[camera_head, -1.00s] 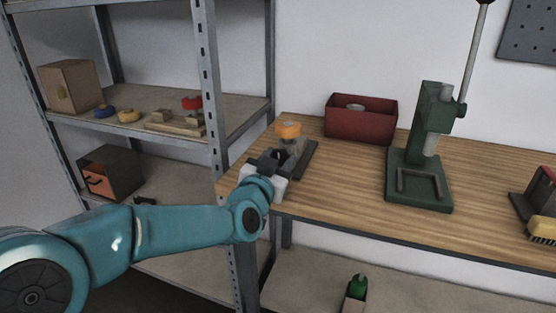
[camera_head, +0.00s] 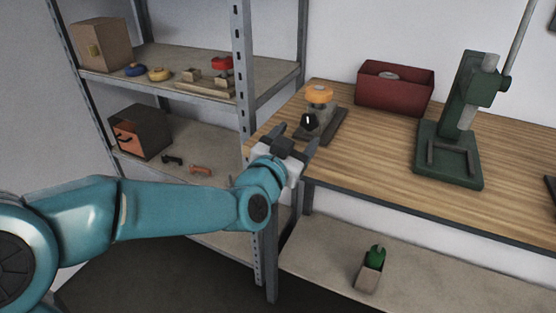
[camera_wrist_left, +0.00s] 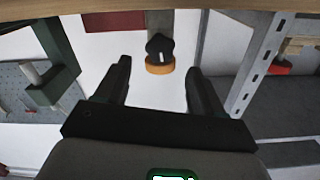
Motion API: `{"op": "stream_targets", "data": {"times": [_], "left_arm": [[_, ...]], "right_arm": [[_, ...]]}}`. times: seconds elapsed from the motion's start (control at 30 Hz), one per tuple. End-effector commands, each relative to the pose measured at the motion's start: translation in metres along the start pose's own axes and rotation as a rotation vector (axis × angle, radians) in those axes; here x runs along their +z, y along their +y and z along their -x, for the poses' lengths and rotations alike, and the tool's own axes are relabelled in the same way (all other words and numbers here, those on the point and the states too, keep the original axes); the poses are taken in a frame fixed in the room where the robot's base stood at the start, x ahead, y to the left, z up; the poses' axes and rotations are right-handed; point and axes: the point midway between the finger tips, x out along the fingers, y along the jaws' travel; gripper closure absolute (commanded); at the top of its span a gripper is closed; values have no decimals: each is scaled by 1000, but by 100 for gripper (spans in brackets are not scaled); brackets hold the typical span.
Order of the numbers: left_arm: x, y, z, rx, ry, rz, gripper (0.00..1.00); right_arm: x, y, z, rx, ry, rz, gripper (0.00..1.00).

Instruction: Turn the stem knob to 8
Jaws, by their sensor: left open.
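A black stem knob (camera_head: 308,119) with a white mark is on the front of a small grey device (camera_head: 325,117) with an orange disc (camera_head: 319,94) on top, near the bench's left end. The knob (camera_wrist_left: 160,45) and disc (camera_wrist_left: 160,68) also show in the left wrist view, which looks upside down. I cannot read any numbers. My left gripper (camera_head: 296,134) is open and empty, in front of the knob and apart from it. Its fingers stand either side of the knob's line in the wrist view. My right gripper is not in view.
A red box (camera_head: 372,102) and a green press (camera_head: 449,178) stand right of the device on the wooden bench (camera_head: 375,155). A metal shelf upright (camera_head: 243,60) rises left of the gripper. A green object (camera_head: 376,255) sits in a small holder on the lower shelf.

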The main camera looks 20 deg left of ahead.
Motion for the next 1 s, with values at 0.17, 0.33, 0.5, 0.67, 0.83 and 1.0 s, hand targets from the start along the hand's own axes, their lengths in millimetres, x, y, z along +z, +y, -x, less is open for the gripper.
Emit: {"op": "stream_targets", "data": {"times": [0.17,0.33,0.5,0.67,0.83,1.0], "left_arm": [[-1,0,49,0,3,-1,32],[-1,0,82,0,1,0,32],[0,0,97,0,0,0,32],[0,0,100,0,0,0,32],[0,0,100,0,-1,-1,32],[0,0,100,0,-1,-1,32]], "right_arm": [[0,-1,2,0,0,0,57],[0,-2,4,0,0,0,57],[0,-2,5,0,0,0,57],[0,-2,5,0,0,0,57],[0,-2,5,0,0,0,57],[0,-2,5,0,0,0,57]]}}
